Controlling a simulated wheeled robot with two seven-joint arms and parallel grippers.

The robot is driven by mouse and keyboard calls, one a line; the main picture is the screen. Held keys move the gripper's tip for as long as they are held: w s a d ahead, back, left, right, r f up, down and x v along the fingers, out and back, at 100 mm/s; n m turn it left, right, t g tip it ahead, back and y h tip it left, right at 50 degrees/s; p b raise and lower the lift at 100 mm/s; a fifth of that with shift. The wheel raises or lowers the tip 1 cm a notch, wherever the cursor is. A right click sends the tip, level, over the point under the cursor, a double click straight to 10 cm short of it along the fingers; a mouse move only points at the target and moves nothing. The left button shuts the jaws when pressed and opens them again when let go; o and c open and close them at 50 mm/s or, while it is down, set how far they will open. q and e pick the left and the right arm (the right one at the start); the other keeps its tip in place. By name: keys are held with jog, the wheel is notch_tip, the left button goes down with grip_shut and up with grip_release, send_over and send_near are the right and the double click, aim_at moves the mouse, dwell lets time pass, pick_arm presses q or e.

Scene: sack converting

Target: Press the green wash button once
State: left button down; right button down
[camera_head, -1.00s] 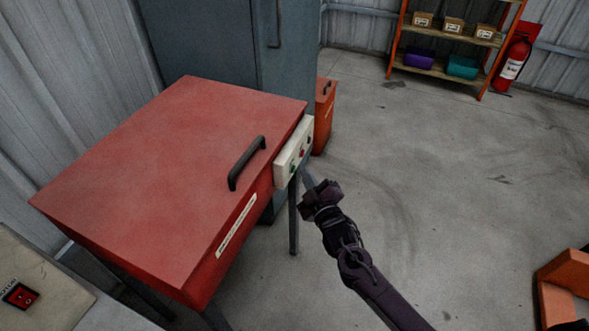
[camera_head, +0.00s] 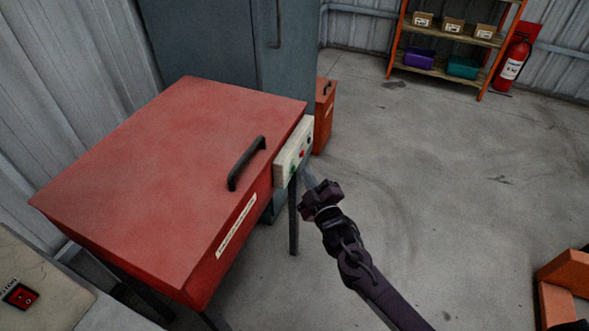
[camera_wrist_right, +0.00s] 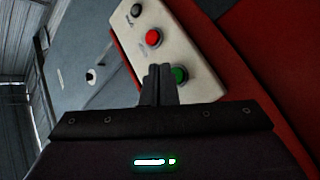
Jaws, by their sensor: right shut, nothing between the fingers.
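The green button (camera_wrist_right: 179,75) sits at the near end of a pale control panel (camera_head: 284,174) on the side of the red parts washer (camera_head: 170,170). It also shows small in the head view (camera_head: 293,170). A red button (camera_wrist_right: 153,38) and a black knob (camera_wrist_right: 138,9) are farther along the panel. My right gripper (camera_head: 308,177) is shut and empty, its tips close to the panel. In the right wrist view the fingers (camera_wrist_right: 160,75) overlap the green button's left edge; I cannot tell whether they touch it. My left gripper is not in view.
The washer lid has a black handle (camera_head: 246,163). A grey cabinet (camera_head: 210,45) and a small red bin (camera_head: 324,115) stand behind. A shelf (camera_head: 440,68) and fire extinguisher (camera_head: 512,64) are at the back right. The floor (camera_head: 450,180) to the right is open.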

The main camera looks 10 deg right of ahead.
jog(key=shift+w+a, duration=0.1)
jog(key=shift+a, duration=0.05)
dwell(0.5)
jog(key=shift+w+a, duration=0.15)
jog(key=shift+a, duration=0.05)
jog(key=shift+w+a, duration=0.2)
jog(key=shift+a, duration=0.2)
dwell(0.8)
jog(key=shift+d, duration=0.15)
jog(key=shift+s+d+p, duration=0.3)
jog(key=shift+s+d, duration=0.15)
jog(key=shift+d, duration=0.1)
jog(key=s+d, duration=0.1)
jog(key=s+d+p, duration=0.1)
jog(key=d+p, duration=0.1)
jog(key=d, duration=0.1)
jog(key=shift+s+d, duration=0.1)
jog(key=shift+s, duration=0.3)
